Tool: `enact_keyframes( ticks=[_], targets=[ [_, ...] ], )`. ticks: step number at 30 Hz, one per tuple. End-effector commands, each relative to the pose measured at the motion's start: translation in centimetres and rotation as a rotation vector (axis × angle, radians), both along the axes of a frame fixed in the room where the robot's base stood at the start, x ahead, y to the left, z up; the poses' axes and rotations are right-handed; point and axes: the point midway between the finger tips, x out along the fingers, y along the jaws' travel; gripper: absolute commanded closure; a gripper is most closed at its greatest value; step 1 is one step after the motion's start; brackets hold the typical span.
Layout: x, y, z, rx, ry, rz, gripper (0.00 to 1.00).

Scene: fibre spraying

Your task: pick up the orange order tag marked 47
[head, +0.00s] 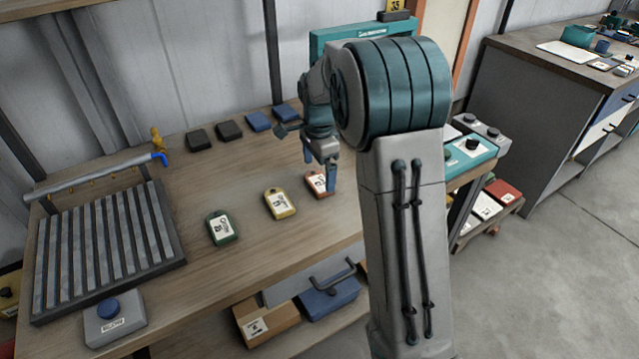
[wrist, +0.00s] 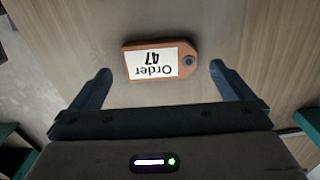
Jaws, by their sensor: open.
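The orange order tag (wrist: 188,47) lies flat on the wooden bench in the wrist view. Its white label reads "Order 47" upside down, and a grey eyelet is at its right end. In the head view the orange tag (head: 315,187) is partly hidden behind my gripper (head: 324,182). In the wrist view my gripper (wrist: 160,80) is open, with one finger on each side of the tag's line. The tag lies just beyond the fingertips, between their directions, and nothing is held. I cannot tell the exact height of the fingers above the bench.
A yellow tag (head: 280,204) and a green tag (head: 222,228) lie to the left on the bench (head: 185,265). Dark and blue blocks (head: 258,121) line the back. A teal control box (head: 470,150) stands right.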

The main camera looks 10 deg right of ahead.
Motion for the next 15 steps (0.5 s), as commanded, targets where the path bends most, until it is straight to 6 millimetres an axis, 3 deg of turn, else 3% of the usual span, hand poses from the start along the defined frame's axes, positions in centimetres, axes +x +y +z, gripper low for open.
enact_keyframes(
  ticks=[6, 14, 15],
  targets=[
    [0.0, 0.0, -2.7, 0.000, 0.002, 0.000, 0.00],
    [0.1, 0.0, -2.8, 0.000, 0.000, 0.001, 0.00],
    [0.1, 0.0, -2.8, 0.000, 0.000, 0.001, 0.11]
  ],
)
